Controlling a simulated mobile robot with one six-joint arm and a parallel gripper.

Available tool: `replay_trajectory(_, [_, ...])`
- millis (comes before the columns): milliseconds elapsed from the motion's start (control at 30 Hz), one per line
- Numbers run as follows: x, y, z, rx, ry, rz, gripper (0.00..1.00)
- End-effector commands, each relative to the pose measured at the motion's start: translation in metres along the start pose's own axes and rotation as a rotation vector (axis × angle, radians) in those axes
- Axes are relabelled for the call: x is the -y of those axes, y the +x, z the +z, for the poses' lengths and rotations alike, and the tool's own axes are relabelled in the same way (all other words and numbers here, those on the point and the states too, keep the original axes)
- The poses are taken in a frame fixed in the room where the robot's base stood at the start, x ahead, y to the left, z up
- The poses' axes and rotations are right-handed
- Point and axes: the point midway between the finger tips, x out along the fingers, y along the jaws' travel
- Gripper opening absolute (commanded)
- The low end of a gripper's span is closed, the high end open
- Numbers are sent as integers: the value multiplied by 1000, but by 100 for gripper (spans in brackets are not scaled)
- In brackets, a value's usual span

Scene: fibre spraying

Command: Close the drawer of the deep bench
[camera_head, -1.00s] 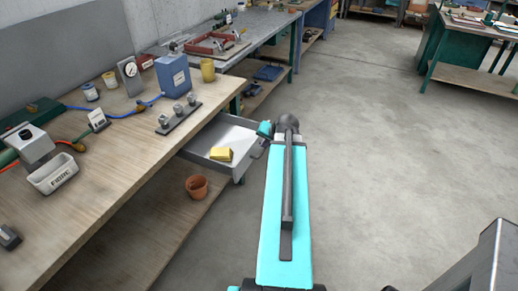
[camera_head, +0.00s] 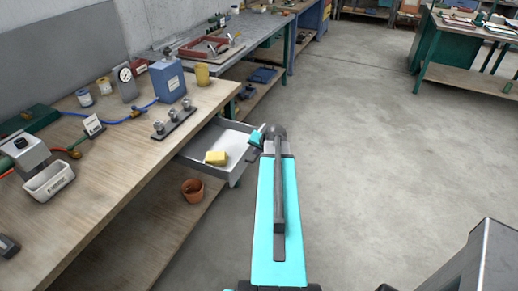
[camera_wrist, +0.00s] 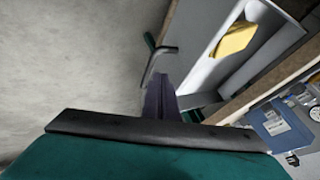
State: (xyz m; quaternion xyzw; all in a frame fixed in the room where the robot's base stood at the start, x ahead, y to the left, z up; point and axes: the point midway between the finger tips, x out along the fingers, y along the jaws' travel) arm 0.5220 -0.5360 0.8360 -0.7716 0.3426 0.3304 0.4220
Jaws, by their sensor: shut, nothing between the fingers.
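The deep bench (camera_head: 95,175) has a wooden top and stands along the left in the head view. Its grey drawer (camera_head: 238,140) is pulled out and holds a yellow block (camera_head: 216,158). The open drawer also shows in the wrist view (camera_wrist: 275,50), at the upper right, with a dark bar handle (camera_wrist: 163,50) on its front. My gripper (camera_head: 260,134) is at the drawer's front, on the aisle side. In the wrist view its closed fingers (camera_wrist: 160,92) are empty and close to the handle; I cannot tell whether they touch. In the head view my arm partly hides this area.
A terracotta pot (camera_head: 192,190) stands on the lower shelf under the drawer. A blue box (camera_head: 168,80), a row of metal fittings (camera_head: 174,123) and a white bin (camera_head: 48,180) are on the bench top. The concrete floor (camera_head: 370,150) to the right is clear.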

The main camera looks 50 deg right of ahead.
Motion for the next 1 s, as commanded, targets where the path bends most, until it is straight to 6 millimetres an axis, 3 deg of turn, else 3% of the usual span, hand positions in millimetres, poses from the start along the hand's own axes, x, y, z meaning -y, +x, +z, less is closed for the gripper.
replay_trajectory(400, [0, 36, -1, 0, 1, 0, 0])
replay_trajectory(1000, [-1, 39, -2, -3, 4, 2, 0])
